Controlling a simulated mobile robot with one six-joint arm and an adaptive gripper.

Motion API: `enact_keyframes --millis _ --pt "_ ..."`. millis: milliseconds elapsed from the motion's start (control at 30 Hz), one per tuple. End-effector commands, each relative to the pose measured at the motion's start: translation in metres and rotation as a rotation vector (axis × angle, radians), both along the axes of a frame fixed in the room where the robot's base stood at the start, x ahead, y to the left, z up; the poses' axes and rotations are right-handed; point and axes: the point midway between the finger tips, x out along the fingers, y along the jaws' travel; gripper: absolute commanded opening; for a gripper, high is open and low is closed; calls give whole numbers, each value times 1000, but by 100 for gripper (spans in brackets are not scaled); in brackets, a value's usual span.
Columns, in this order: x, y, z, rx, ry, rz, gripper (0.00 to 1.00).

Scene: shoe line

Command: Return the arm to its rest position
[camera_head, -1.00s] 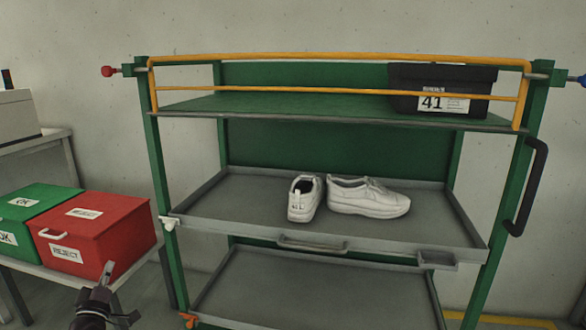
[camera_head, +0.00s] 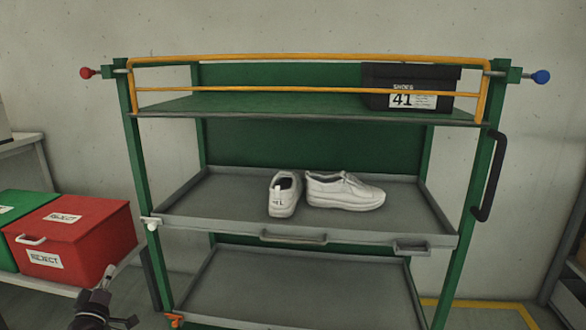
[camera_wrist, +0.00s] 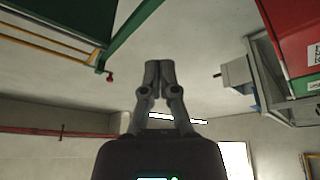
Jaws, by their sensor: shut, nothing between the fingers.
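My gripper (camera_head: 108,276) is at the lower left of the head view, in front of the red reject box and left of the rack. It points upward and is apart from the rack. In the wrist view my gripper (camera_wrist: 159,68) has its fingers together, with nothing between them. The wrist view appears upside down or steeply tilted, with the rack's green post (camera_wrist: 135,25) at upper left and the red box (camera_wrist: 290,28) at upper right.
The green rack (camera_head: 136,170) holds a pair of white shoes (camera_head: 343,192) on its middle tray and a black shoebox (camera_head: 387,78) marked 41 on top. A red reject box (camera_head: 95,238) and a green box (camera_head: 8,207) stand on a left table. The lower tray is empty.

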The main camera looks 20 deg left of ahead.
Motion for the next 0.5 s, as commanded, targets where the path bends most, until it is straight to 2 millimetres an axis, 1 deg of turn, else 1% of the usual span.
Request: enact_keyframes --millis 167,267,367,400,467,500 --pt "34 -30 -6 -3 45 -71 0" --pt "58 -52 -11 -6 79 -122 0" --pt "87 -83 -19 -9 128 -190 0" --pt "100 -98 -22 -10 151 -222 0" --pt "119 -121 -28 -13 188 -270 0" --pt "131 -136 -32 -14 212 -302 0"
